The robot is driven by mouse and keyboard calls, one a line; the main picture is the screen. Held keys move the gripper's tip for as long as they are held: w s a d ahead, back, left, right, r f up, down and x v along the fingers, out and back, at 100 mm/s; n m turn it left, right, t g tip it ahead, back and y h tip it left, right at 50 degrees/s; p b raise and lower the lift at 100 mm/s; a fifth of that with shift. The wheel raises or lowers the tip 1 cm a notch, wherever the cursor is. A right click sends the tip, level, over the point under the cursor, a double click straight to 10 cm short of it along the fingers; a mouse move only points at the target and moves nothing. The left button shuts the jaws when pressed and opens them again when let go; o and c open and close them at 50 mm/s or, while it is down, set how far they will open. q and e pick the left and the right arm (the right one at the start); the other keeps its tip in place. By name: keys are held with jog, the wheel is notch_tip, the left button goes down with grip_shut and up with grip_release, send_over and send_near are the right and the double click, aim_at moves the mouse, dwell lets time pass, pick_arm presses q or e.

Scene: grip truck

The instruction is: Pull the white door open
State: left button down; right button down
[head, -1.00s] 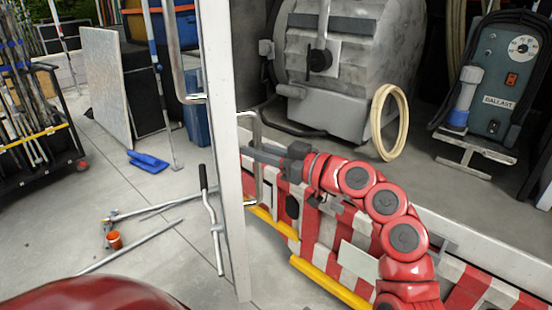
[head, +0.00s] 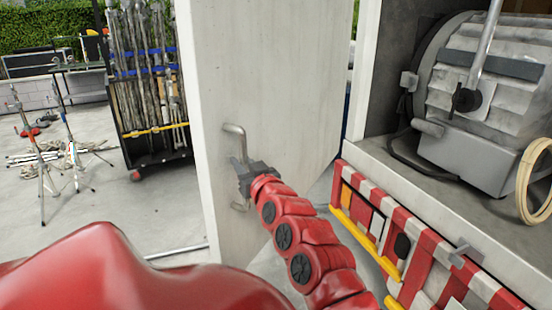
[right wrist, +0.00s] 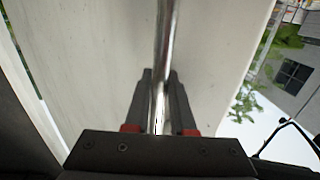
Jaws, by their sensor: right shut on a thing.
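The white door (head: 285,75) stands open beside the truck, its broad face towards me in the head view. A bent metal handle (head: 236,131) is fixed to this face. My right gripper (head: 238,165) is shut on the handle, its red arm reaching in from below. In the right wrist view, the handle bar (right wrist: 164,45) runs between the two dark fingers of the gripper (right wrist: 159,90), with the pale door behind it. The fingers hide part of the bar. My left gripper is not in view.
The truck's open compartment with a large grey lamp (head: 480,100) is at the right, above a red-and-white striped side (head: 395,235). A rack of poles (head: 150,80) and light stands (head: 70,145) are at the left. Concrete floor (head: 110,210) lies between them and the door.

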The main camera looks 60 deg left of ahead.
aim_at(228, 162)
jog(key=s+a, duration=0.1)
jog(key=s+a+p, duration=0.1)
jog(key=a, duration=0.1)
jog(key=shift+s+f+t, duration=0.15)
jog(key=shift+s+t, duration=0.1)
jog(key=shift+t, duration=0.15)
jog(key=shift+s+a+p, duration=0.4)
jog(key=shift+s, duration=0.15)
jog(key=shift+r, duration=0.25)
jog(key=c, duration=1.2)
grip_release()
jog(key=shift+a, duration=0.1)
jog(key=shift+o, duration=0.7)
jog(key=shift+s+r, duration=0.1)
jog(key=shift+s+d+r, duration=0.15)
jog(key=shift+s+d, duration=0.05)
jog(key=shift+d, duration=0.05)
jog(key=shift+w+a, duration=0.1)
jog(key=shift+w, duration=0.15)
